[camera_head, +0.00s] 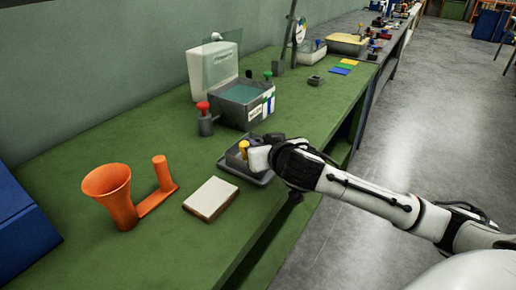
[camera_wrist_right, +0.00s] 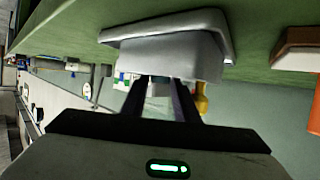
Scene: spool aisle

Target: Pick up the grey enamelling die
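A shallow dark grey tray (camera_head: 262,180) stands near the bench's front edge. A yellow-topped piece (camera_head: 244,147) stands at it, and shows in the right wrist view (camera_wrist_right: 202,98). In the right wrist view, a grey block (camera_wrist_right: 188,55) lies against the tray's rim (camera_wrist_right: 170,22); it may be the grey enamelling die, but I cannot tell. My right gripper (camera_head: 258,153) is over the tray and hides part of it. In the wrist view its fingers (camera_wrist_right: 158,85) are apart, their tips close to the grey block; contact is unclear. My left gripper is out of view.
A white-topped block (camera_head: 211,198) and an orange funnel stand (camera_head: 110,190) are on the left. A red-knobbed piece (camera_head: 205,118) and a grey bin (camera_head: 243,103) stand behind the tray. A small dark grey block (camera_head: 315,80) lies farther along the green bench (camera_head: 300,120).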

